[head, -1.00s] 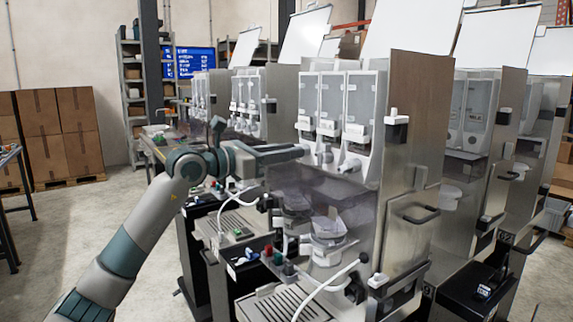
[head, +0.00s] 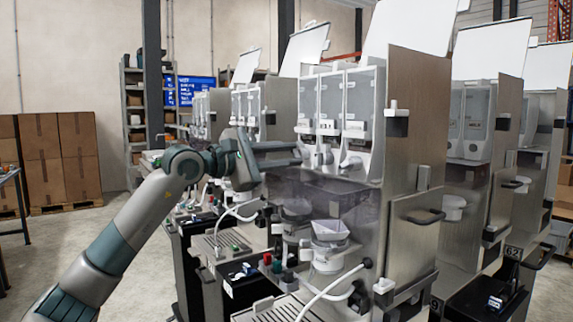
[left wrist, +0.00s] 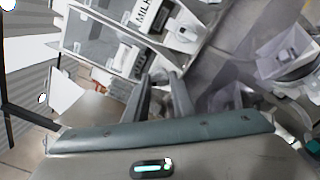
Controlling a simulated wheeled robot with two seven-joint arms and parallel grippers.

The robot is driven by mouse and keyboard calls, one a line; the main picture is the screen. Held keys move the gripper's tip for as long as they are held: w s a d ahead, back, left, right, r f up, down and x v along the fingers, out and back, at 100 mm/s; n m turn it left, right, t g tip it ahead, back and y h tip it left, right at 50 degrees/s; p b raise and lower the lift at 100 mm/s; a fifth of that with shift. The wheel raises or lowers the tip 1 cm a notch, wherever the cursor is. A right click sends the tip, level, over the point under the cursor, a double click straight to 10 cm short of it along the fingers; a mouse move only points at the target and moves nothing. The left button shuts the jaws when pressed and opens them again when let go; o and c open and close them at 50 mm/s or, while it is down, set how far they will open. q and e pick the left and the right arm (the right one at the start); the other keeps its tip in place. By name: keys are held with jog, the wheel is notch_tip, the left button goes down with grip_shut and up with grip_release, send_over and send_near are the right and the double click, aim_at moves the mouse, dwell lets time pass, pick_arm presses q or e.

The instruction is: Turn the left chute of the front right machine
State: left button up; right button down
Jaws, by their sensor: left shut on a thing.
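The front right machine (head: 418,150) is the nearest steel dispenser, with clear canisters over a row of grey-white chutes. Its right chute (head: 351,161) and middle chute (head: 325,157) show in the head view. My left gripper (head: 299,154) reaches in from the left at the left end of this row. It is shut on the left chute, which the fingers mostly hide. In the left wrist view the two fingers (left wrist: 162,98) point up toward the machine front, below a canister marked MILK (left wrist: 148,14). My right gripper is not in view.
White mixing bowls (head: 329,238) sit below the chutes, with a white hose (head: 335,285) and drip grille in front. More dispensers stand behind and to the right. Stacked cartons (head: 58,155) and open floor lie at the left.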

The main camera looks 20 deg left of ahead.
pick_arm(q)
jog(key=m+b, duration=0.1)
jog(key=m, duration=0.2)
jog(key=shift+f+m+b, duration=0.15)
jog(key=shift+m+b, duration=0.15)
jog(key=shift+m, duration=0.1)
jog(key=shift+m+b, duration=0.45)
jog(key=shift+m, duration=1.15)
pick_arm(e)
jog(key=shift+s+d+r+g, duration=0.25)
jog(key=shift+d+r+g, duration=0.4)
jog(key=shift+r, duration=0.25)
pick_arm(q)
jog(key=o, duration=1.1)
jog(key=shift+c, duration=0.2)
jog(key=shift+d+f, duration=0.1)
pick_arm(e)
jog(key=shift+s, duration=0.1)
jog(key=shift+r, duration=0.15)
